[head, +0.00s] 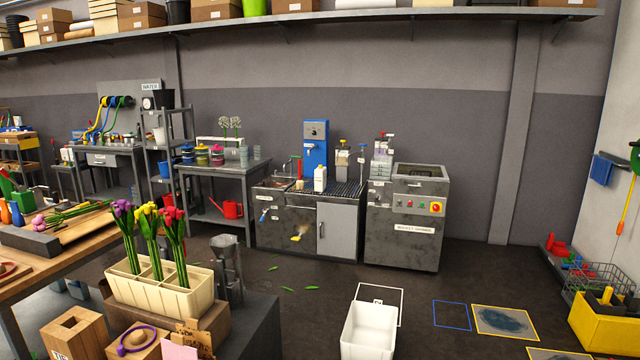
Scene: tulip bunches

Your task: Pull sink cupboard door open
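The sink unit (284,228) stands against the back wall, with a sink and a red-handled tap (297,163) at its top left. Its cupboard door (338,231) is a light grey panel on the right part of the front. The door looks shut, flush with the front, and a small dark handle shows near its left edge. Neither of my grippers is in view.
A bucket washer (405,222) stands right of the sink unit. A white bin (368,333) stands on the floor in front. A cream tulip box (160,288) stands near left. Dark floor with green leaves lies before the sink. A yellow-outlined wet patch (505,321) is at right.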

